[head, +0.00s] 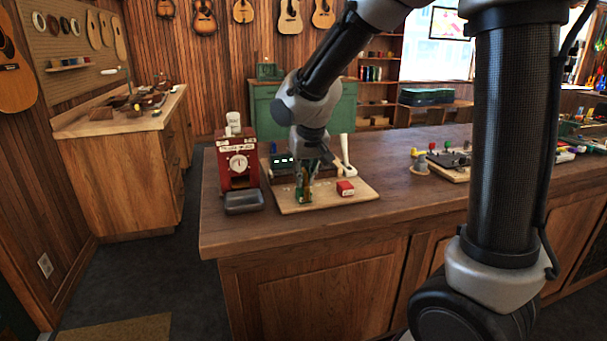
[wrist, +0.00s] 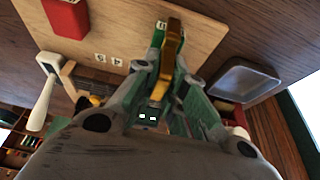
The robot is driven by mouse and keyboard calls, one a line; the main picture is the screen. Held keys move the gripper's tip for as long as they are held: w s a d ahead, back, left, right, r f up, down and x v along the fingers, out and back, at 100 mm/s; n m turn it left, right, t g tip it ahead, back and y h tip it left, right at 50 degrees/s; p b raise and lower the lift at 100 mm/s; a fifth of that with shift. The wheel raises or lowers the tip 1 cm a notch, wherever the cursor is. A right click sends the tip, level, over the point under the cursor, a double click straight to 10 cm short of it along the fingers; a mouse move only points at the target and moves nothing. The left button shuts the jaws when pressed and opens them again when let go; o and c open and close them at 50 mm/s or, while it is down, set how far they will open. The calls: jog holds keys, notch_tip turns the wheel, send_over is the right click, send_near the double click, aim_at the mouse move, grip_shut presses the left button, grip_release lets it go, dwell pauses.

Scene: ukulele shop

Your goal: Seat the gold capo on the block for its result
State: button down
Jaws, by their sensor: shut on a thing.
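My gripper (head: 305,188) points down over the wooden board (head: 322,206) on the counter, towards its left part. In the wrist view my gripper (wrist: 169,62) is shut on the gold capo (wrist: 174,42), which lies between its green-sided fingers. The capo's far end shows just over the board, but I cannot tell whether it touches. A red block (head: 345,188) with a white mark sits on the board to the right of my gripper. It also shows at the upper left of the wrist view (wrist: 66,18). What lies directly under the capo is hidden.
A red dial machine (head: 238,164) and a grey tray (head: 244,201) stand left of the board. A white-handled lever (head: 345,157) and a small lit display (head: 283,161) are behind it. Small number labels (wrist: 108,59) mark the board. Counter in front is clear.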

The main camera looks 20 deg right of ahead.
jog(key=shift+f, duration=0.6)
dwell(0.7)
jog(key=c, duration=1.7)
grip_release()
jog(key=shift+c, duration=0.2)
jog(key=shift+r, duration=0.1)
jog(key=v, duration=1)
jog(key=shift+r, duration=0.4)
jog(key=shift+s, duration=0.15)
